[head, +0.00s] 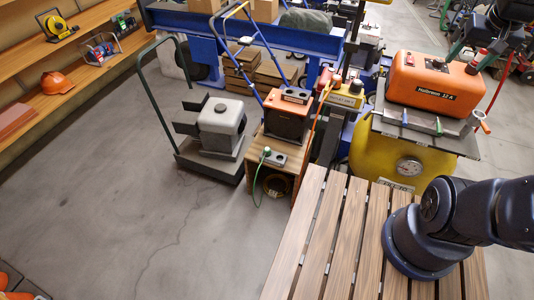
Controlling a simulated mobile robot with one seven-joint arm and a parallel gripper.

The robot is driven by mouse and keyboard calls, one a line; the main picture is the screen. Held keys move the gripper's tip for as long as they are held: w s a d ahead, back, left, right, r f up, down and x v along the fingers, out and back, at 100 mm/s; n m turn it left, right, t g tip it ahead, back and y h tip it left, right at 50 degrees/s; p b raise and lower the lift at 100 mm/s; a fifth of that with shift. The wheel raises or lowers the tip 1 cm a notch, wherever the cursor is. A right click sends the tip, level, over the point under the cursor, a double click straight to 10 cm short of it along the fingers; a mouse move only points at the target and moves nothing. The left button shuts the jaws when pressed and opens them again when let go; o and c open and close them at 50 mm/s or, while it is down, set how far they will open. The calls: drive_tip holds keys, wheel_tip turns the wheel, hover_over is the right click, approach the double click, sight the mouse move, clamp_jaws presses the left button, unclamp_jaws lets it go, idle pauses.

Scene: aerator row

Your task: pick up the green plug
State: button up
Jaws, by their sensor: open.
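A small green plug (266,151) appears at the left end of a grey socket strip (275,158), on top of a low wooden stand (286,176). A thin green cord (258,180) hangs from it down the left side of the stand. The plug is too small to tell whether it is seated in a socket or lies on the strip. My arm is at the right, above a slatted wooden surface, and runs out past the right edge. My gripper is out of view.
Behind the plug stands an orange-topped black box (287,115). To its left is a flat cart with a grey machine (221,122). To its right are a yellow tank (395,160) and an orange machine (433,84). The floor at left is clear.

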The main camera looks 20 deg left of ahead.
drive_tip(key=w+a+f+n+g, duration=0.1)
drive_tip(key=w+a+f, duration=0.5)
drive_tip(key=w+a, duration=0.45)
drive_tip(key=w+a+f+n+g, duration=0.1)
drive_tip(key=w+a+f, duration=0.5)
drive_tip(key=w+a, duration=0.45)
drive_tip(key=w+a+f+g, duration=0.1)
drive_tip(key=w+a+f, duration=0.2)
drive_tip(key=a+f, duration=1.3)
drive_tip(key=n+g, duration=0.1)
drive_tip(key=n, duration=0.1)
hover_over(267, 149)
drive_tip(key=f, duration=4)
drive_tip(key=shift+w+d+f, duration=0.1)
drive_tip(key=shift+w+d, duration=0.15)
drive_tip(key=shift+w, duration=0.05)
drive_tip(key=shift+s+a+f, duration=0.1)
drive_tip(key=shift+s+f, duration=0.05)
drive_tip(key=shift+f, duration=1.2)
drive_tip(key=shift+s+a+f, duration=0.1)
drive_tip(key=shift+s+f, duration=0.05)
drive_tip(key=shift+f, duration=1.15)
drive_tip(key=c, duration=1.1)
